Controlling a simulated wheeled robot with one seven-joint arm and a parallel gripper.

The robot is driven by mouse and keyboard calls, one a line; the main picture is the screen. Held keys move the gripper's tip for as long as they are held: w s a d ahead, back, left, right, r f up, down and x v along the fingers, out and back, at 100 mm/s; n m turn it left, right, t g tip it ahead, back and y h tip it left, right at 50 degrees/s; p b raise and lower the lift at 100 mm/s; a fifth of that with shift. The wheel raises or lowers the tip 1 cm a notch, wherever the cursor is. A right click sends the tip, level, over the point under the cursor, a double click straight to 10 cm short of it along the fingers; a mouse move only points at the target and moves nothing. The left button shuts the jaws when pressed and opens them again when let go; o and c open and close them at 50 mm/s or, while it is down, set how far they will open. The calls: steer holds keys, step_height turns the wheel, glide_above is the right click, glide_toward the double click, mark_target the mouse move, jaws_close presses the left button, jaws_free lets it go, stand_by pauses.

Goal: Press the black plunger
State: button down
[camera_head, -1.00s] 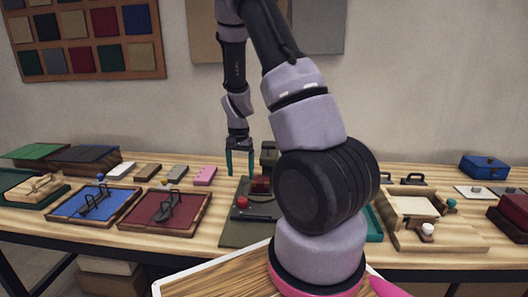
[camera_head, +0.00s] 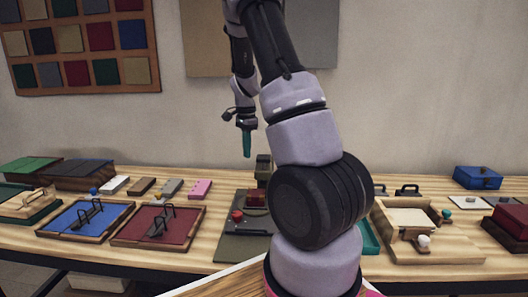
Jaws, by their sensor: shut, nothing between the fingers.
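My gripper (camera_head: 246,145) hangs above the back of the table, with its teal fingers pointing down. They show together as one narrow shape, shut and empty, touching nothing. Below it lies a dark olive board (camera_head: 238,248) with a red knob (camera_head: 237,215), a dark red block (camera_head: 256,197) and a dark upright piece (camera_head: 263,168) at its back. I cannot make out for certain which part is the black plunger. My own arm hides the right side of the board.
Blue tray (camera_head: 75,222) and dark red tray (camera_head: 140,232), each with black handles, lie at left. Small blocks, including a pink one (camera_head: 200,189), sit behind them. A wooden box (camera_head: 440,253) with a white knob (camera_head: 423,241) and a blue box (camera_head: 478,178) are at right.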

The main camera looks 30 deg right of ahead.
mark_target(264, 157)
steer(key=d+r+m, duration=0.7)
steer(key=r+m, duration=0.1)
steer(key=r, duration=0.4)
steer(key=shift+w+d+r, duration=0.3)
steer(key=shift+w+d, duration=0.05)
steer(key=shift+w, duration=0.1)
step_height(264, 157, down, 14)
